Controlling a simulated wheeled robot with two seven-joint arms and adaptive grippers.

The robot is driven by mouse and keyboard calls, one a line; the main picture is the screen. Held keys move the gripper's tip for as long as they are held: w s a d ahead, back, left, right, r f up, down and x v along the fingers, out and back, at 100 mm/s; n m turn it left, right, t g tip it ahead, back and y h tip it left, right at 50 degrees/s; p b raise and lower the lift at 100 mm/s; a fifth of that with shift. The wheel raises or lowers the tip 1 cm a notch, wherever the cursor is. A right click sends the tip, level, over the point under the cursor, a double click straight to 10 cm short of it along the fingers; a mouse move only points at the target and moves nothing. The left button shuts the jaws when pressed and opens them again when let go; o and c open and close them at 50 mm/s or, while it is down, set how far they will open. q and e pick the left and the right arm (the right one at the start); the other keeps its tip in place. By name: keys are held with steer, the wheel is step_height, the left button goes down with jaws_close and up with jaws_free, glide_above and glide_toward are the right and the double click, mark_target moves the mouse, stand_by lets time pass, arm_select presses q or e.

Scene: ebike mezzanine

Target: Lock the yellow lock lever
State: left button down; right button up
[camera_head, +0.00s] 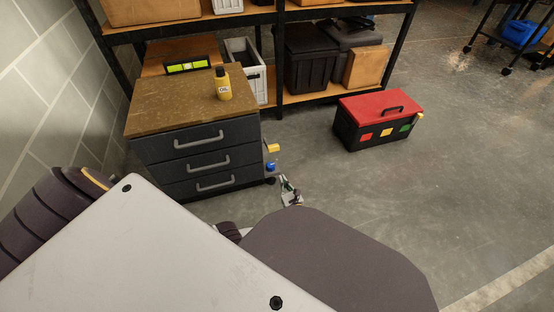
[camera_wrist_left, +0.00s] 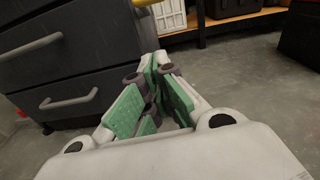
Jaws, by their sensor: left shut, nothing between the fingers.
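A yellow lever (camera_head: 272,148) sticks out from the right side of the dark grey drawer cabinet (camera_head: 190,153), near its top drawer. A blue knob-like part (camera_head: 270,166) sits just below it. My left gripper (camera_head: 289,186) is shut and empty, low in front of the cabinet's right side, below and apart from the yellow lever. In the left wrist view its green-padded fingers (camera_wrist_left: 156,72) come together next to the drawers, and a yellow piece (camera_wrist_left: 143,2) is cut off at the top edge. My right gripper is not in view.
A yellow oil bottle (camera_head: 222,84) stands on the cabinet's wooden top. A red-lidded toolbox (camera_head: 377,119) stands on the floor to the right. A shelf rack (camera_head: 280,50) with bins is behind. The concrete floor between cabinet and toolbox is clear.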

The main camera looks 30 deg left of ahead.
arm_select(q)
steer(key=shift+w+d+m+t, duration=0.1)
steer(key=shift+w+m+t, duration=0.2)
steer(key=shift+m+t, duration=0.15)
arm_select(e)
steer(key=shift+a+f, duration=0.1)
arm_select(q)
steer(key=w+a+r+b, duration=0.3)
steer(key=w+a, duration=0.4)
steer(key=a, duration=0.1)
steer(key=shift+a+r+b, duration=0.15)
steer(key=shift+a+b, duration=0.1)
steer(key=shift+b, duration=0.15)
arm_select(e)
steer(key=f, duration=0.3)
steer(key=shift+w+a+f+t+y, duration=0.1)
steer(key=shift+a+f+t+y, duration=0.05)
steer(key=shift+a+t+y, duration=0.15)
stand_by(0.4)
arm_select(q)
steer(key=shift+w, duration=0.1)
steer(key=shift+r, duration=0.1)
stand_by(0.4)
steer(key=shift+r+g+p, duration=0.2)
steer(key=shift+g+p, duration=0.05)
steer(key=shift+p, duration=0.45)
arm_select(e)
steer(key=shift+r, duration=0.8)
